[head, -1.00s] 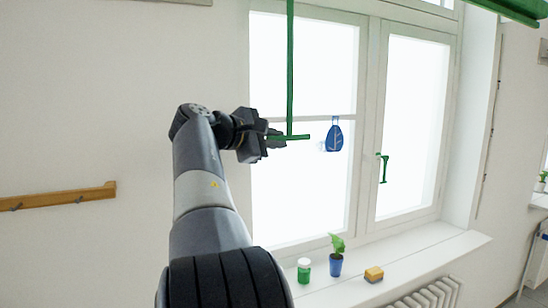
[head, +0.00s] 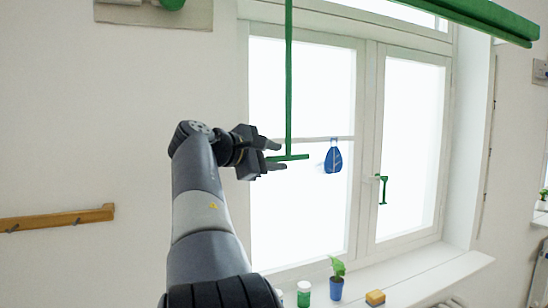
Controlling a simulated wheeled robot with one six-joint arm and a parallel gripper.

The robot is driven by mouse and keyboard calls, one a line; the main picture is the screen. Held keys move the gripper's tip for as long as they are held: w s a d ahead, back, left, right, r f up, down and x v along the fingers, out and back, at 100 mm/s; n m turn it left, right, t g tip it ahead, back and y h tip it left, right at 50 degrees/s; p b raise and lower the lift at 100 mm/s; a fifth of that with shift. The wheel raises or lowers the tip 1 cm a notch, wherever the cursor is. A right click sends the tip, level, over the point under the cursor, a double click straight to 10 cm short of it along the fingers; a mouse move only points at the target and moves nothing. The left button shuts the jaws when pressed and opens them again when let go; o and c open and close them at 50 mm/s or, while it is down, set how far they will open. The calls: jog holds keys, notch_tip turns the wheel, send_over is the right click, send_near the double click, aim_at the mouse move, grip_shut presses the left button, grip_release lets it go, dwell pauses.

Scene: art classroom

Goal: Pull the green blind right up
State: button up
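The green blind (head: 470,14) shows at the top right as a green bar across the top of the window, cut off by the picture's upper edge. The panes below it are uncovered. A thin green rod (head: 289,80) hangs down in front of the left pane and ends in a green crossbar handle (head: 296,157). My gripper (head: 275,155) is at the left end of this handle. Its two fingers are spread, one above and one below the bar's end, with gaps visible. The blind's upper part is out of view.
A blue tag (head: 333,157) hangs at the left pane. A wooden hook rail (head: 55,218) is on the left wall.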

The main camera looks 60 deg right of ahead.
jog(key=b+v, duration=0.1)
jog(key=v, duration=0.9)
jog(key=shift+a+b, duration=0.35)
jog(key=shift+w+d, duration=0.1)
jog(key=p+x, duration=0.1)
jog(key=x, duration=0.9)
jog(key=shift+d+f+p, duration=0.1)
jog(key=shift+d+p, duration=0.2)
jog(key=shift+p, duration=0.1)
jog(key=shift+f, duration=0.3)
jog(key=shift+a+f, duration=0.1)
